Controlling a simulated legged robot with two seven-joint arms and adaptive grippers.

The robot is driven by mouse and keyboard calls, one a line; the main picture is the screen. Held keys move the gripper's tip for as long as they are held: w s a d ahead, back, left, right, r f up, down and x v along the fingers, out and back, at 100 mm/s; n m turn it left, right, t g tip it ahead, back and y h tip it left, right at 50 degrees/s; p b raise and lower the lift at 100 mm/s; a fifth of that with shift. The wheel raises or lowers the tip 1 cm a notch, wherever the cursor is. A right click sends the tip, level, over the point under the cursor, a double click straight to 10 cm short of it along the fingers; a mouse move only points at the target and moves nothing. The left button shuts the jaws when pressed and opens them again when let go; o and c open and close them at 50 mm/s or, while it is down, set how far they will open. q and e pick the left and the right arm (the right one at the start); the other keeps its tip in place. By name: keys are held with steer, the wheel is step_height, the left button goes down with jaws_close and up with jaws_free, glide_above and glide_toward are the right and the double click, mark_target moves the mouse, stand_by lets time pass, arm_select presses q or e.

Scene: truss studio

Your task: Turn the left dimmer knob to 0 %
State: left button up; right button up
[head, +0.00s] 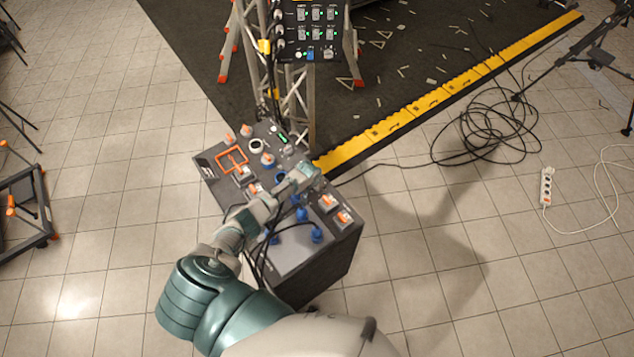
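A dark control box (215,172) stands on the floor, its sloped top crowded with small controls. A round pale-rimmed knob (257,146) sits towards the far left of the top, and an orange-topped knob (268,160) is just nearer to it. I cannot read any dial or label, so I cannot tell which is the left dimmer knob or its setting. My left gripper (310,175) is over the right middle of the box top, right of these knobs. Its fingers are too small to tell open from shut, and the arm hides part of the top. My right gripper is out of view.
An orange frame (232,158) guards a switch on the left. Orange-marked switches (344,216) and blue plugs (317,236) with black cables are on the near side. A truss (299,105) carrying a switch panel (320,43) rises behind the box. A yellow cable ramp (400,121) runs right.

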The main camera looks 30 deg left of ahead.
arm_select(q)
steer(key=shift+w+r, duration=0.35)
steer(key=o, duration=0.9)
steer(key=shift+c, duration=0.2)
steer(key=shift+o, duration=1.4)
steer(key=shift+f, duration=0.1)
steer(key=shift+s+f, duration=0.1)
steer(key=shift+f, duration=0.05)
steer(key=shift+s, duration=0.1)
steer(key=v, duration=1.1)
steer(key=shift+r, duration=0.4)
